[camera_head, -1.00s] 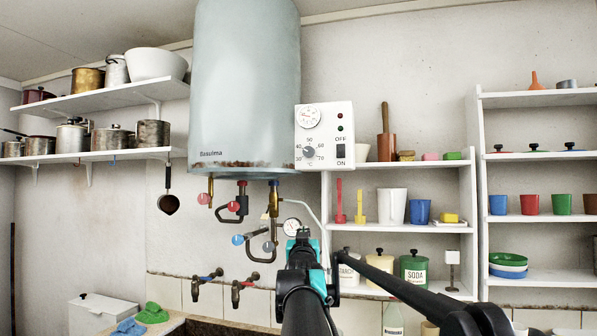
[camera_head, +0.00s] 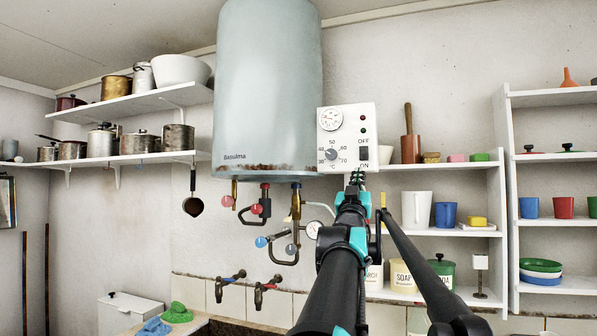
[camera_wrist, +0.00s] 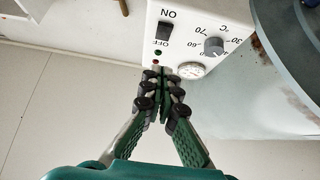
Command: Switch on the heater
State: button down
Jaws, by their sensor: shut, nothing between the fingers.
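The heater is a pale blue-grey tank (camera_head: 267,90) marked "Basulma", rusty at its lower rim. Its white control box (camera_head: 331,115) carries a gauge, a temperature dial (camera_head: 331,155), small lamps and a black rocker switch (camera_head: 364,153) between the OFF and ON labels. The wrist view shows the box inverted, with the switch (camera_wrist: 163,31) beyond the fingertips. In the wrist view my gripper (camera_wrist: 163,80) is shut and empty, tips together near the lamps. Contact cannot be told.
Pipes and valves (camera_head: 266,210) hang below the tank, left of my arm. A shelf unit (camera_head: 436,170) with cups and tins stands close on the right. Pot shelves (camera_head: 140,158) are on the left. Taps (camera_head: 266,290) are below.

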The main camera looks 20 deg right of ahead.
aim_at(364, 158)
jog(key=x, duration=0.3)
jog(key=f+x, duration=0.1)
jog(key=x, duration=0.3)
jog(key=w+x, duration=0.1)
jog(key=x, duration=0.3)
jog(key=shift+s+d+f, duration=0.1)
jog(key=shift+d+f, duration=0.2)
jog(key=shift+d, duration=0.05)
jog(key=shift+w+d+f, duration=0.1)
jog(key=shift+w+d, duration=0.4)
jog(key=shift+d, duration=0.05)
jog(key=shift+w, duration=0.1)
jog(key=shift+w+d+f, duration=0.15)
jog(key=shift+w+d, duration=0.1)
jog(key=shift+d, duration=0.05)
jog(key=shift+s, duration=0.1)
jog(key=v, duration=1.2)
